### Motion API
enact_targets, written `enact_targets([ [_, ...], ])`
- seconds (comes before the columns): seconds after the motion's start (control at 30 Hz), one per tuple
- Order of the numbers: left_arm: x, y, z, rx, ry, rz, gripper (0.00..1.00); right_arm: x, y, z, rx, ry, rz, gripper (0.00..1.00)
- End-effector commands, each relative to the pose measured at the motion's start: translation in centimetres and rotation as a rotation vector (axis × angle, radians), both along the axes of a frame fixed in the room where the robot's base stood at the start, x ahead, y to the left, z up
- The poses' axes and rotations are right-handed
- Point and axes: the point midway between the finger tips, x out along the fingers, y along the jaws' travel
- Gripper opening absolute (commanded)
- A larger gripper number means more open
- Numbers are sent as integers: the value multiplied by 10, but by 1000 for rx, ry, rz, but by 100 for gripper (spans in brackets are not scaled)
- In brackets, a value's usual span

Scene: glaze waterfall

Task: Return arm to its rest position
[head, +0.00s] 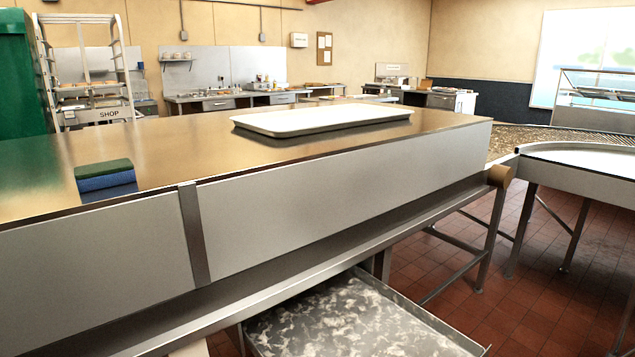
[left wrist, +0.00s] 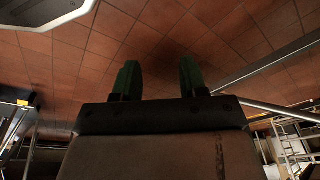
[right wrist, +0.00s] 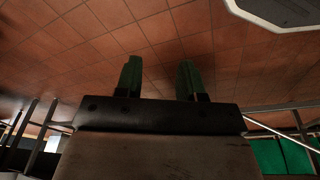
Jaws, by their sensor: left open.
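My left gripper (left wrist: 157,80) shows in the left wrist view with its two green fingers apart and nothing between them. Red floor tiles fill the view beyond it. My right gripper (right wrist: 158,80) shows in the right wrist view with its two green fingers also apart and nothing between them, over the same tiled floor. Neither arm nor gripper shows in the head view.
A steel counter (head: 180,140) crosses the head view, with a white tray (head: 320,118) and a green and blue sponge (head: 105,178) on it. A speckled tray (head: 350,320) sits below its front. A curved table (head: 580,160) stands right. Tiled floor (head: 560,290) is open between.

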Motion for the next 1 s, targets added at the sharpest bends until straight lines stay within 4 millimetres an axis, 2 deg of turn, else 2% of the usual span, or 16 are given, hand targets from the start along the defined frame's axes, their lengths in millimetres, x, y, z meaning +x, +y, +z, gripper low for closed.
enact_targets([
  [0.03,-8,1,1,2,16,-2,43,-8,-1,0,-1,16,1,39],
  [0.17,-36,5,-21,5,45,-8,43,-36,-5,-21,-5,45,7,39],
  [0.3,-81,12,-39,10,78,-16,43,-81,-13,-39,-9,77,15,39],
  [0.5,-144,24,-48,15,112,-24,43,-144,-25,-48,-14,112,22,39],
  [0.6,-162,28,-48,16,119,-27,43,-162,-29,-48,-16,118,25,39],
  [0.73,-173,31,-50,17,123,-29,43,-173,-31,-50,-16,123,27,39],
  [1.0,-174,31,-52,18,124,-29,43,-174,-31,-52,-16,123,27,39],
])
